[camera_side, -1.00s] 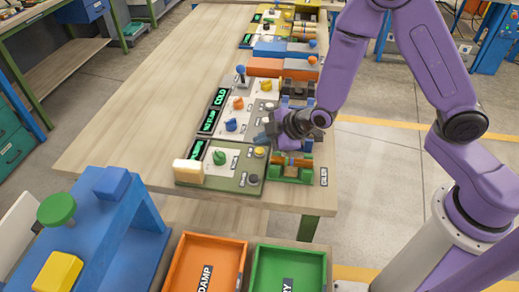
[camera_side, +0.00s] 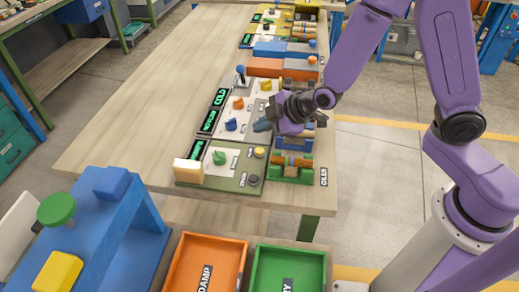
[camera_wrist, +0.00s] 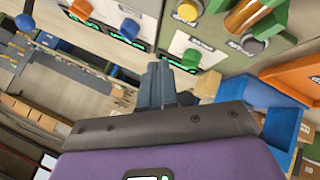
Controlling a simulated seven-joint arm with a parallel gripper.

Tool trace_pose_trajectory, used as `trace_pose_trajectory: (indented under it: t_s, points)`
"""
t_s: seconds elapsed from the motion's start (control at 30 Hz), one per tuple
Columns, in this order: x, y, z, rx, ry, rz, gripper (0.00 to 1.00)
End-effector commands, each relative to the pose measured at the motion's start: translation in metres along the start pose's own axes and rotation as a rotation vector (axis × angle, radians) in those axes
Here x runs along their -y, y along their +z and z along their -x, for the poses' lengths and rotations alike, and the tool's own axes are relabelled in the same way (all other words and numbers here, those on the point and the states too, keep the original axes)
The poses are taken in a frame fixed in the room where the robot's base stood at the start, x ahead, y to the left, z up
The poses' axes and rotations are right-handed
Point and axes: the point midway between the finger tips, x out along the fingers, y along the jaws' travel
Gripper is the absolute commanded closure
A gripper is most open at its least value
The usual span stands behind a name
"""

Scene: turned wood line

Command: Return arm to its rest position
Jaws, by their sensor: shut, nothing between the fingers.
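My gripper (camera_side: 262,126) hangs over the right part of the grey-white panel (camera_side: 233,127) on the bench, near the green panel (camera_side: 215,180). Its grey fingers are together and hold nothing. In the wrist view the shut fingers (camera_wrist: 155,82) point toward the panels, with a green knob (camera_wrist: 190,59) just beyond them. A green cradle (camera_side: 291,178) at the bench's right edge holds a short brown wooden piece (camera_side: 293,161). A blue cradle behind it is partly hidden by my gripper.
The wooden bench (camera_side: 140,115) is bare left of the panels. An orange tray (camera_side: 207,262) and a green tray (camera_side: 288,270) stand at the front. A blue stand (camera_side: 120,215) with a green button and yellow block is at front left. More panels run toward the back.

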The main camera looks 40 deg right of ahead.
Motion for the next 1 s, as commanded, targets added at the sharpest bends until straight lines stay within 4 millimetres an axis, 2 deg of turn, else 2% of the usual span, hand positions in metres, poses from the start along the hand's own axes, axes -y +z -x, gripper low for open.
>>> trace_pose_trajectory:
  t_s: [0.4, 0.57, 0.77, 1.0]
  points:
    - [0.001, -0.001, 0.001, -0.001, -0.005, -0.002, 1.0]
    - [0.015, -0.005, 0.02, 0.003, -0.086, -0.034, 1.0]
    - [0.057, -0.004, 0.082, 0.069, -0.295, -0.101, 1.0]
    - [0.099, 0.028, 0.174, 0.252, -0.479, -0.141, 1.0]
